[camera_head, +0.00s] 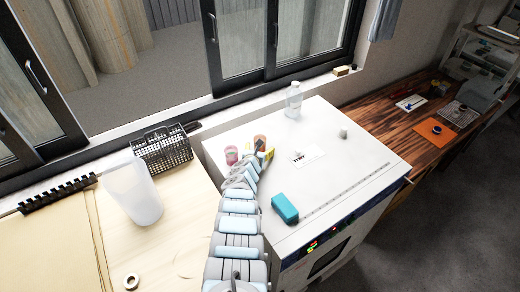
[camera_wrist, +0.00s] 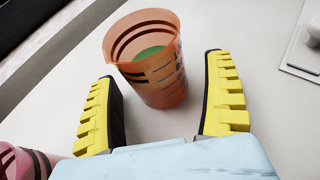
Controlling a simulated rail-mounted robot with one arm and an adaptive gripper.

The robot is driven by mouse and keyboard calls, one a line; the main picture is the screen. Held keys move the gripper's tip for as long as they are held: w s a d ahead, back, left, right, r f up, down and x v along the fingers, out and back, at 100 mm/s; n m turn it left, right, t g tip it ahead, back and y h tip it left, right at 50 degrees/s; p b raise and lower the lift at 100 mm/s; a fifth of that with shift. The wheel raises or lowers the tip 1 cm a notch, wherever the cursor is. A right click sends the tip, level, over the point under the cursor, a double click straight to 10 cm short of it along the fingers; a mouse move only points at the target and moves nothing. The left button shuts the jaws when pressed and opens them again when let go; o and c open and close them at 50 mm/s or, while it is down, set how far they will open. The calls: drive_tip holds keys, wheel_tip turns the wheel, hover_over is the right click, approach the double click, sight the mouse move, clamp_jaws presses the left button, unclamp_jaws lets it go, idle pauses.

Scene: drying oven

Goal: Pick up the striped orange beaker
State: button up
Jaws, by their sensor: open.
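The striped orange beaker (camera_wrist: 160,88) stands upright on the white oven top, with dark bands and green at its inside bottom. In the head view the orange beaker (camera_head: 260,142) is partly hidden behind my gripper (camera_head: 264,158). In the wrist view my gripper (camera_wrist: 166,105) is open, its yellow-and-black fingers on either side of the beaker's lower part.
A pink striped beaker (camera_head: 231,154) stands close left; it also shows in the wrist view (camera_wrist: 18,162). A clear bottle (camera_head: 293,100) stands behind. A teal box (camera_head: 285,208), label card (camera_head: 306,158) and small white knob (camera_head: 343,133) are on the oven top (camera_head: 352,165).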

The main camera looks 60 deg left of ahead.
drive_tip(key=shift+w+a+b, duration=0.3)
drive_tip(key=shift+a+b, duration=0.05)
drive_tip(key=c, duration=1.3)
drive_tip(key=shift+r, duration=0.15)
